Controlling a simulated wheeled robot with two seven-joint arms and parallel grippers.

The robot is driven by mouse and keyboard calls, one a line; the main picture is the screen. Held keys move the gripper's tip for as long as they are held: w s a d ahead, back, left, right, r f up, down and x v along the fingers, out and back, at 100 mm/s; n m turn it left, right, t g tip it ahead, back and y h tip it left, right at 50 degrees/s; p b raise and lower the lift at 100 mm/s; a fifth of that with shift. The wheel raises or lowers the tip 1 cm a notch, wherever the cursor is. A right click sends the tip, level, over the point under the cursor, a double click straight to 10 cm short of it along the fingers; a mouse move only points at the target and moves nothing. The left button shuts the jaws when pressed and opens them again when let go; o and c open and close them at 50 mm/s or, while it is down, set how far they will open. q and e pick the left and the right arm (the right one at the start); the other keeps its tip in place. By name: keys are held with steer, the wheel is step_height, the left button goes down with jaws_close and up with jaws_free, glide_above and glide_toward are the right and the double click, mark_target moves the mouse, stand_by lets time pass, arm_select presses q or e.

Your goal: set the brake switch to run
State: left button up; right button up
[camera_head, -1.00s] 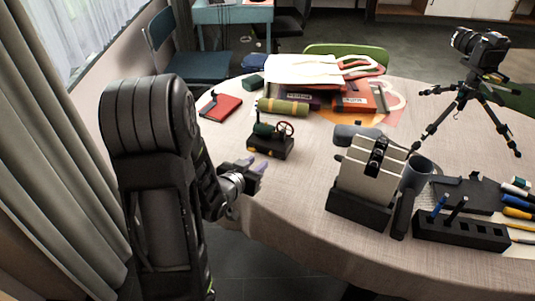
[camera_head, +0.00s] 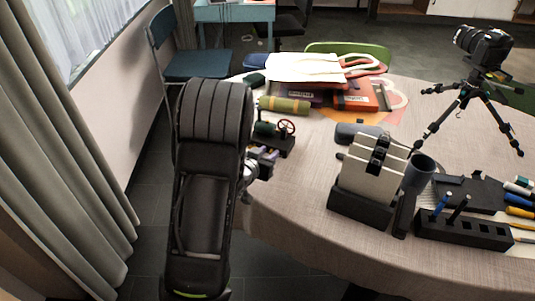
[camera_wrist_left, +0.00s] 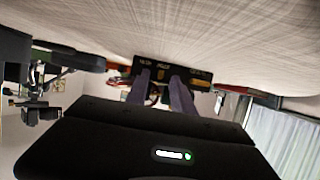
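A small model engine (camera_head: 284,143) with a dark green boiler, a red flywheel (camera_head: 287,126) and a black base stands at the left side of the table. In the left wrist view, the black face of its base (camera_wrist_left: 190,72) shows upside down, with small pale lettering and a small yellow part (camera_wrist_left: 157,86) that may be the switch. Its setting is too small to tell. My left gripper (camera_head: 268,158) is at the near side of the base. In the wrist view, the fingers (camera_wrist_left: 161,76) stand apart and empty before that face. My right gripper is not seen.
Behind the engine lie a green roll (camera_head: 284,105) and a stack of books with a bag (camera_head: 305,68).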

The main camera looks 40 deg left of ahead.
arm_select(q)
jaws_close()
